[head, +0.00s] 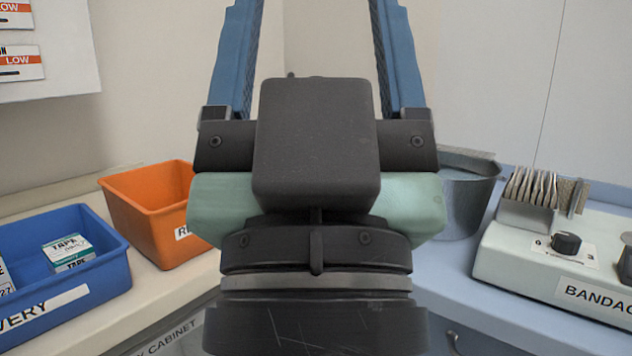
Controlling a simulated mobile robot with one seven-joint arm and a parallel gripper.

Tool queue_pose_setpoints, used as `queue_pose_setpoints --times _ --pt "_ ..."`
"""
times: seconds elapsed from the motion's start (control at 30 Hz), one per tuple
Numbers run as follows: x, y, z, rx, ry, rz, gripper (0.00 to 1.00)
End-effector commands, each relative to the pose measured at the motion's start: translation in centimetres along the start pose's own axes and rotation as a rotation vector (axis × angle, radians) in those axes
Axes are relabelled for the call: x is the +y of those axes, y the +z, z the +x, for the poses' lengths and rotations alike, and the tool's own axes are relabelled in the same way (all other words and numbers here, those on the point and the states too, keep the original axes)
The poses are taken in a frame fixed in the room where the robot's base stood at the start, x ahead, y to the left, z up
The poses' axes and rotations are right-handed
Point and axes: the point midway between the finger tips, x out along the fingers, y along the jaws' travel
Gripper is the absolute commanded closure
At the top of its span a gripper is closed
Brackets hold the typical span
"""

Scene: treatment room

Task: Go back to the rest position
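My gripper (317,20) fills the middle of the head view, seen from behind. Its two blue fingers stand wide apart and point up and away, with their ends cut off by the top edge. Only bare wall shows between them, and nothing is held. The gripper is well above the counter. My wrist hides the middle of the counter behind it.
On the left are a blue bin (122,283) with tape boxes (68,249) and an orange bin (143,212). On the right are a grey metal bucket (468,195), partly hidden, and a pale bandage device (520,262). Walls stand close behind.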

Motion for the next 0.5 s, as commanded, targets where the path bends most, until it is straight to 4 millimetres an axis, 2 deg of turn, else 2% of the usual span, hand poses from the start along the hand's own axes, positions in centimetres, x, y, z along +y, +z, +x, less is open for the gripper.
queue_pose_setpoints --times 0.03,0.5 --pt "0.0 -2.3 2.5 -0.001 0.0 0.0 0.27" --pt "0.0 -12.4 13.3 -0.004 -0.001 0.001 0.27"
